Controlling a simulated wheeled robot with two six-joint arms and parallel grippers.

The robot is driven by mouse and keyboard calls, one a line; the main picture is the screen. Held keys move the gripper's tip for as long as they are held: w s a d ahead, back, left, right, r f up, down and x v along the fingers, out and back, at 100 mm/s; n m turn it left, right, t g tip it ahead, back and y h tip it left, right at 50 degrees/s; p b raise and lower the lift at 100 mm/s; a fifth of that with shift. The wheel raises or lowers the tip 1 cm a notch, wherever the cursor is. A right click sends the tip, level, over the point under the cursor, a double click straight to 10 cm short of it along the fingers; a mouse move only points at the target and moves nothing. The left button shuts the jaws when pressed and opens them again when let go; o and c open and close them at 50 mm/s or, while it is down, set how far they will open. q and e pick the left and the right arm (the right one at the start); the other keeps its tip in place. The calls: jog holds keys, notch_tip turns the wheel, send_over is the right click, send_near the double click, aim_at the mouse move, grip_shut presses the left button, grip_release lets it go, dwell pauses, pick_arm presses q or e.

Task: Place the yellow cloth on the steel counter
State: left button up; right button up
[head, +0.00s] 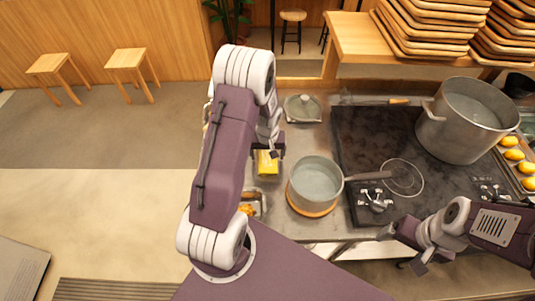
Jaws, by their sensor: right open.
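The yellow cloth (267,163) shows as a small yellow patch over the steel counter (318,230), left of the saucepan. My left gripper (272,150) is right at the cloth's upper edge, partly hidden by its own arm. I cannot tell whether its jaws are open or closed, or whether the cloth touches the counter. My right gripper (403,250) is open and empty at the counter's front edge, below the stove.
A saucepan (316,183) stands on an orange round mat, its handle toward the black stove (375,140). A large pot (465,120) is on the stove's right. A lid (303,108) lies behind. A food tray (252,204) is partly hidden by my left arm.

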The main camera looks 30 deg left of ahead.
aim_at(267, 160)
pick_arm(q)
notch_tip(267, 160, up, 12)
jog(key=s+d, duration=0.1)
jog(key=s, duration=0.1)
jog(key=s+d+m+h, duration=0.1)
jog(key=s+d+m, duration=0.5)
jog(key=s+d, duration=0.4)
jog(key=shift+s+r+p, duration=0.2)
jog(key=shift+s+p, duration=0.15)
jog(key=shift+s, duration=0.45)
jog(key=shift+s+d, duration=0.1)
jog(key=shift+d, duration=0.05)
